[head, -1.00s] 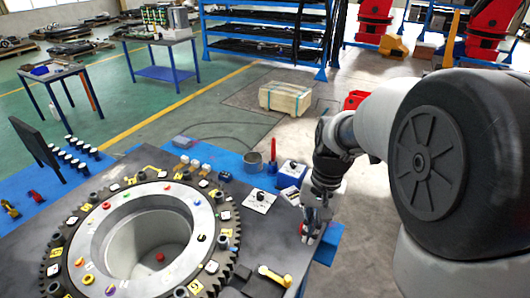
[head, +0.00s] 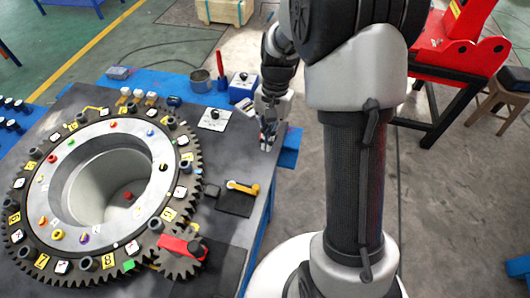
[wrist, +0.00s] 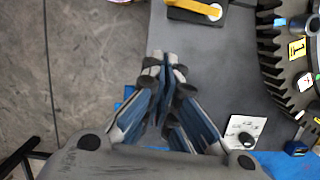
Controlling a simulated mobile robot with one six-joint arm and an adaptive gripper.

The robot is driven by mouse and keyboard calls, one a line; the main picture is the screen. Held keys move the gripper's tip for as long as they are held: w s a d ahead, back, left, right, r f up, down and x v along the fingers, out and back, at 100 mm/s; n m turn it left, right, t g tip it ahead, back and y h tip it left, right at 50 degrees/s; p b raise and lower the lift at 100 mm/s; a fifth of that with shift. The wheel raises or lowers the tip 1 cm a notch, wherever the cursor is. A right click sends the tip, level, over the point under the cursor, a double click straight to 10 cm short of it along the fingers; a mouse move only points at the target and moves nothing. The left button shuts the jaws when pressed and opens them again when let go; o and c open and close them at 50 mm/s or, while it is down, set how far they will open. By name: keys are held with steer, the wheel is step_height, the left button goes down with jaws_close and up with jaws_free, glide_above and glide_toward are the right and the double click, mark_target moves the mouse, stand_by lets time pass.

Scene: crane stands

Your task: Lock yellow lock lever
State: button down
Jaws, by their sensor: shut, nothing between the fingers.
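The yellow lock lever (head: 242,187) lies on a dark square plate (head: 235,203) on the grey table, right of the large gear ring. In the wrist view the lever (wrist: 200,8) shows at the top edge, partly cut off, on its dark base. My gripper (head: 268,142) is above the table's right edge, behind the lever in the head view and apart from it. In the wrist view my gripper (wrist: 163,72) has its fingers together, with nothing seen between them.
The toothed gear ring (head: 30,180) fills the table's left part, with a small gear with a red bar (head: 180,246) at its front. Table between gripper and lever is clear.

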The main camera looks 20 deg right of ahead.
mark_target(243, 187)
steer(key=b+x, duration=0.3)
steer(key=x, duration=0.6)
steer(key=shift+f, duration=0.1)
steer(key=shift+s+a+b, duration=0.35)
steer(key=shift+s+a, duration=0.8)
steer(key=shift+s, duration=0.1)
steer(key=shift+s+a+r, duration=0.2)
